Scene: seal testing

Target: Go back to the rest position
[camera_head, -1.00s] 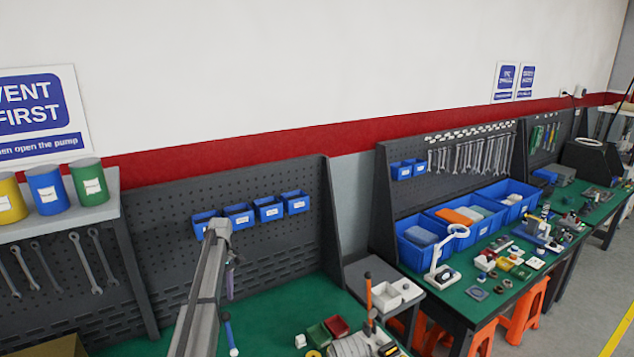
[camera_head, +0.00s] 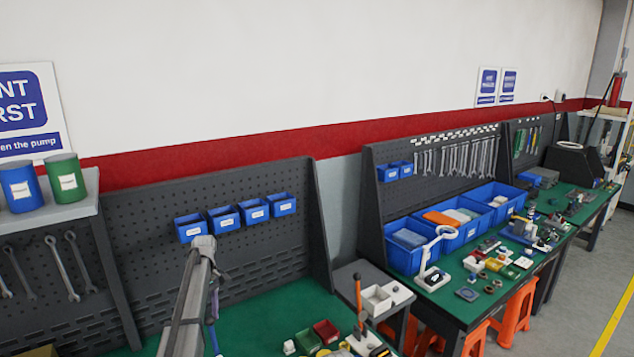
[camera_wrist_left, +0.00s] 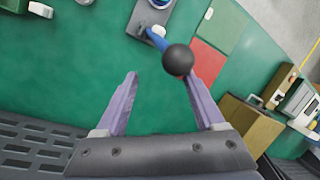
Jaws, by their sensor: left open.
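My left arm comes up from the bottom of the head view, in front of the pegboard. My left gripper (camera_wrist_left: 163,98) shows in the left wrist view with its two purple fingers spread apart and nothing between them. It is above the green bench top (camera_wrist_left: 60,75). A dark round knob (camera_wrist_left: 178,60) on a blue lever shows near the fingertips, closest to the right finger; I cannot tell whether they touch. In the head view my left gripper's fingers (camera_head: 213,318) show only partly, below the end of the arm. My right gripper is not in view.
A pegboard with several blue bins (camera_head: 223,218) stands behind the arm. A shelf with a blue can (camera_head: 20,187) and a green can (camera_head: 66,181) is at left. A second bench (camera_head: 455,300) with blue crates, a magnifier lamp (camera_head: 434,262) and small parts is at right.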

